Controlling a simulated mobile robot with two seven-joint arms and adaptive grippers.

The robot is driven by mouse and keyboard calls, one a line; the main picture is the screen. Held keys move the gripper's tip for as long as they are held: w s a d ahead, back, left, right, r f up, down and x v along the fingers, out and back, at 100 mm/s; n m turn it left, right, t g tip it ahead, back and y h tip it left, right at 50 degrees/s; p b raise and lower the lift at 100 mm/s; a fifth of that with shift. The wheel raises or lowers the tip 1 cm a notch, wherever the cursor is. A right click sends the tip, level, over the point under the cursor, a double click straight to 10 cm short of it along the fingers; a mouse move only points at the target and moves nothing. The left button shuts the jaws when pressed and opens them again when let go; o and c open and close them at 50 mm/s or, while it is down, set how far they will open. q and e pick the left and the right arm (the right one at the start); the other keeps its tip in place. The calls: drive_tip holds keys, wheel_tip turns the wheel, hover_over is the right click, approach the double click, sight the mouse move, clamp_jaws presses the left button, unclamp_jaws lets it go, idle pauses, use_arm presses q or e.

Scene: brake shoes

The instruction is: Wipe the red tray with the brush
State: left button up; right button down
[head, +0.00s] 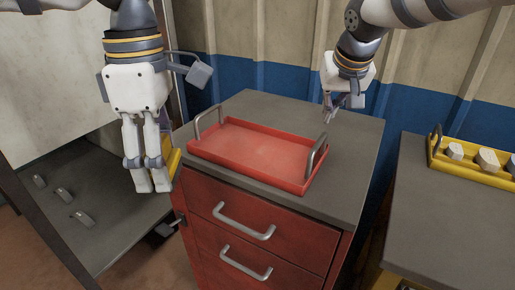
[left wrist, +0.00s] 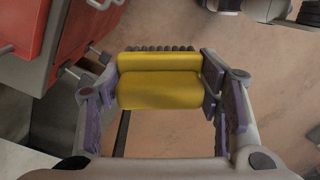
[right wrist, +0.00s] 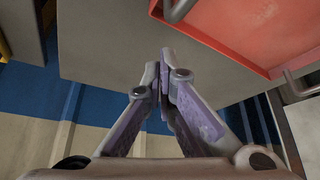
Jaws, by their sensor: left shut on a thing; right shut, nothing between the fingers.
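The red tray (head: 262,150) lies on the grey top of the red drawer cabinet, with a metal handle at each end; its edge also shows in the right wrist view (right wrist: 235,35). My left gripper (head: 152,183) points down at the left of the cabinet, apart from the tray. It is shut on the yellow brush (left wrist: 160,88), whose dark bristles show along its far edge in the left wrist view; in the head view the brush (head: 173,163) is partly hidden behind the fingers. My right gripper (head: 330,112) is shut and empty, above the cabinet's back right part; its fingertips (right wrist: 165,55) meet.
The grey cabinet top (head: 350,140) is bare around the tray. A yellow tray (head: 474,171) with several pale blocks stands on a grey table at the right. At the left, a dark shelf (head: 105,185) holds several small metal parts. A corrugated wall stands behind.

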drive_tip(key=shift+f, duration=2.25)
